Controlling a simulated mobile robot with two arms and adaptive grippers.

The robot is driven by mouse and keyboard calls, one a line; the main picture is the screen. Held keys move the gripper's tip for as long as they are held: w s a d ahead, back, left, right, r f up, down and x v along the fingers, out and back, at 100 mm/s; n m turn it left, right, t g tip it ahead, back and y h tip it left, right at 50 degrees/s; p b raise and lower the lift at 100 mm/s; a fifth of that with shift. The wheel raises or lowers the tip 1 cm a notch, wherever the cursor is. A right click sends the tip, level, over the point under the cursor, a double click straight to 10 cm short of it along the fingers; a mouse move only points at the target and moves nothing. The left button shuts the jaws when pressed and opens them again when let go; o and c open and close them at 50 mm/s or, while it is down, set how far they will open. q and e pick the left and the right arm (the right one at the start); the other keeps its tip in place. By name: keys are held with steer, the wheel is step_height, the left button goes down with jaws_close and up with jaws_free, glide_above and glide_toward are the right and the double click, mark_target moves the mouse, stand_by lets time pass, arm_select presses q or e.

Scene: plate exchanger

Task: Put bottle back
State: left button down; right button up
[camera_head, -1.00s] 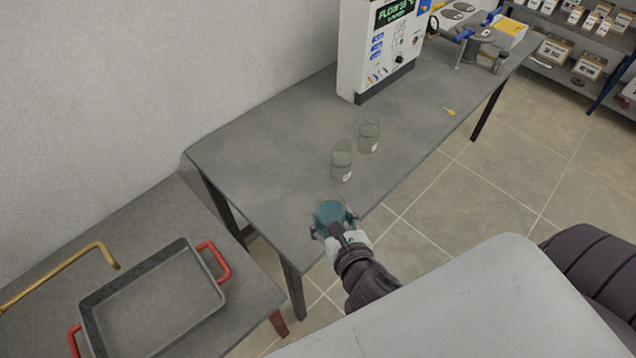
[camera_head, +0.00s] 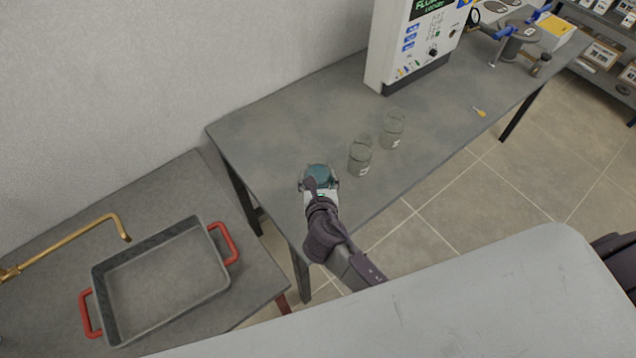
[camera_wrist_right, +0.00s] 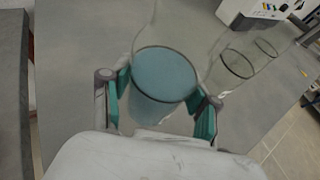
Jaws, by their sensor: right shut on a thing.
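The bottle (camera_head: 319,172) is clear glass with blue-teal liquid in it. My right gripper (camera_head: 320,184) is shut around its lower body, over the left part of the long grey table. In the right wrist view the bottle (camera_wrist_right: 165,75) stands between the two teal-padded fingers of the gripper (camera_wrist_right: 158,98), and its clear upper part runs out of the top of the picture. I cannot tell whether its base touches the table. Two clear glass vessels, one nearer (camera_head: 360,156) and one farther (camera_head: 392,130), stand to its right. My left gripper is not in view.
The long grey table (camera_head: 270,130) is bare to the left of the bottle. A white device with a display (camera_head: 405,45) stands behind the glass vessels. A grey tray with red handles (camera_head: 160,285) and a brass pipe (camera_head: 75,243) are on the lower table at left.

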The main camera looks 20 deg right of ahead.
steer(key=shift+f, duration=0.95)
steer(key=shift+f, duration=0.15)
steer(key=o, duration=1.1)
steer(key=shift+o, duration=0.2)
steer(key=shift+s, duration=0.15)
steer(key=v, duration=1.2)
steer(key=shift+b, duration=0.4)
